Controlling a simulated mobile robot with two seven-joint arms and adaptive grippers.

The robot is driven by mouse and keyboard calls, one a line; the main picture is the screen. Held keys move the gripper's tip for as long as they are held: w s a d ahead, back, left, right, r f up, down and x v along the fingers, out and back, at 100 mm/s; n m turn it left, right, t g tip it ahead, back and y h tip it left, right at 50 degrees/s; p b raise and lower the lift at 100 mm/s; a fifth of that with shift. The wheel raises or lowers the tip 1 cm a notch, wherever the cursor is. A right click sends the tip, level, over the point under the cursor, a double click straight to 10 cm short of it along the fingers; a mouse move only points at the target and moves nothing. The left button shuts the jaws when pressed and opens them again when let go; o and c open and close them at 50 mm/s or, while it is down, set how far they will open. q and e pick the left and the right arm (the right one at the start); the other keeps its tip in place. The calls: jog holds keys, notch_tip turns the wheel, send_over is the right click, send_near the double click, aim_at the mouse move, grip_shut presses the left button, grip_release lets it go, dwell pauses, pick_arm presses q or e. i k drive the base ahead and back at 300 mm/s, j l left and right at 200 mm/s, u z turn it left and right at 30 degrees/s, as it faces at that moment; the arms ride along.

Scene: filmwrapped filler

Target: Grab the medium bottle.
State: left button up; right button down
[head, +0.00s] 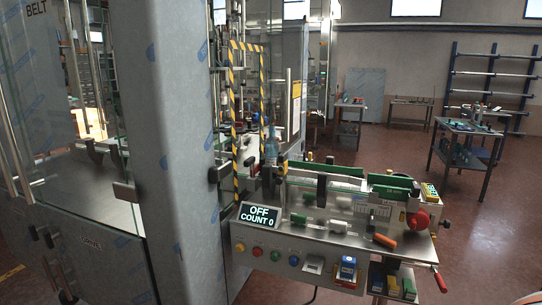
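One bottle-like thing shows, a small bluish, clear upright shape (271,148) near the left end of the conveyor, beside the yellow-and-black striped frame. It is small and partly hidden by dark fittings in front of it, so I cannot tell its size class. No other bottle can be made out clearly. Neither of my grippers is in view.
A filling machine with a wide grey column (175,150) stands at the left and centre. Its control panel has a display (260,215) reading "OFF COUNT 0". A red knob (419,220) sits at the conveyor's right end. Open red floor (480,240) lies to the right.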

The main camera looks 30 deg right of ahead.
aim_at(272, 147)
jog(key=i+l+z, duration=0.1)
jog(key=l+z, duration=0.15)
jog(key=l, duration=0.95)
jog(key=l+z, duration=0.1)
jog(key=l, duration=1.15)
jog(key=k+l+u, duration=0.1)
jog(key=l, duration=0.25)
jog(key=k+l, duration=0.15)
jog(key=l, duration=0.15)
jog(key=l+u, duration=0.3)
jog(key=l, duration=0.15)
jog(key=l+u, duration=0.65)
jog(key=l, duration=0.2)
jog(key=l+u, duration=0.7)
jog(key=l, duration=0.7)
jog(key=l+u, duration=0.2)
jog(key=l, duration=0.8)
